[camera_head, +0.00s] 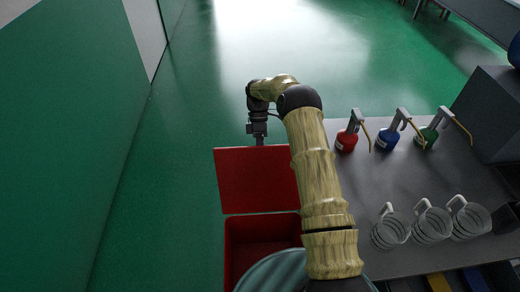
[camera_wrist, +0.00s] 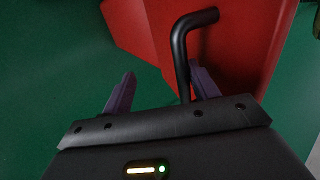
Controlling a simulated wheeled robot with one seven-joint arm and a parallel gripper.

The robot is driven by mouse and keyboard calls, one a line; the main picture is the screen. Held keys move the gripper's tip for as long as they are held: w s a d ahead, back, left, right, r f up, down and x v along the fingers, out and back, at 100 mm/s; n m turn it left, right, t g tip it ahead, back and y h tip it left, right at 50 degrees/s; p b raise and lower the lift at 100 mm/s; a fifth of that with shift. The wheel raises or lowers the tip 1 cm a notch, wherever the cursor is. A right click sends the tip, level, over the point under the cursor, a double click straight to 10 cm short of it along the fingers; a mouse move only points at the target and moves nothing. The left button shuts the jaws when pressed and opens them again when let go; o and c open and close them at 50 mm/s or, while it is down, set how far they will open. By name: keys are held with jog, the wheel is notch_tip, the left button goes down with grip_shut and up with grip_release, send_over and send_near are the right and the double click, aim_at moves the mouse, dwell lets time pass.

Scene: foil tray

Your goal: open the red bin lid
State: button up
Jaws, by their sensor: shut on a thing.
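The red bin lid (camera_head: 255,180) stands swung up on the far side of the red bin (camera_head: 240,243), and the bin's dark red inside shows below it. The red lid surface (camera_wrist: 235,40) fills the upper right of the wrist view. A black bent bar handle (camera_wrist: 181,45) on it reaches down between my gripper's purple fingers, close to the right finger. My gripper (camera_wrist: 160,80) is shut on the handle. In the head view my gripper (camera_head: 259,140) is at the lid's far edge, and the handle there is too small to make out.
A grey table to the right bears red (camera_head: 346,141), blue (camera_head: 387,139) and green (camera_head: 425,138) bottles with spouts. Several clear mugs (camera_head: 390,230) stand nearer. A round grey-green shape (camera_head: 275,272) covers part of the bin's near side. Green floor is free on the left.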

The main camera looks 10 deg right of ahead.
jog(key=shift+w+d, duration=0.2)
jog(key=shift+w, duration=0.05)
jog(key=b+v, duration=0.1)
jog(key=v, duration=0.4)
jog(key=shift+w+a, duration=0.1)
jog(key=shift+w, duration=0.05)
jog(key=shift+c, duration=0.8)
jog(key=shift+w+r, duration=0.2)
jog(key=shift+r, duration=0.3)
jog(key=shift+w+r, duration=0.15)
jog(key=shift+r, duration=0.4)
jog(key=shift+a, duration=0.1)
